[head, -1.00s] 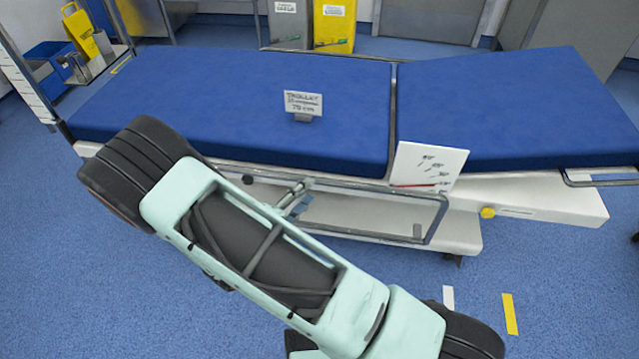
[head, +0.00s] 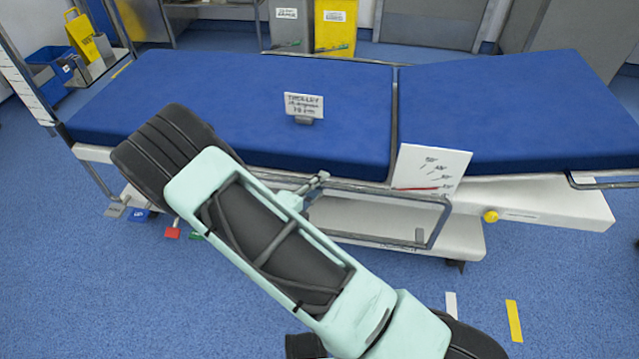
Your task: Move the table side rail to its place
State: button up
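The table side rail (head: 446,218) is a grey tubular metal frame on the near side of the operating table (head: 460,238), below the blue mattress. Its right end and lower bar are visible. Its left part is hidden behind my arm. A small grey metal piece (head: 318,180) sticks out beside my arm at the rail's upper bar. I cannot tell whether it is part of my gripper or of the rail. My fingertips are not clearly visible, so whether my gripper is open or holds anything cannot be told.
A white card (head: 428,168) stands at the mattress edge and a small sign (head: 304,105) on the mattress. A yellow knob (head: 490,216) sits right of the rail. Coloured pedals (head: 172,232) are at lower left. Another rail (head: 610,185) is at far right. The near floor is mostly clear.

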grip_shut()
jog(key=shift+r, duration=0.1)
notch_tip(320, 180, up, 22)
jog(key=p, duration=2)
jog(key=shift+r+p, duration=0.2)
jog(key=shift+p, duration=0.2)
jog(key=shift+w, duration=0.1)
jog(key=o, duration=0.8)
grip_release()
jog(key=shift+r, duration=0.1)
jog(key=shift+c, duration=0.2)
jog(key=v, duration=1.2)
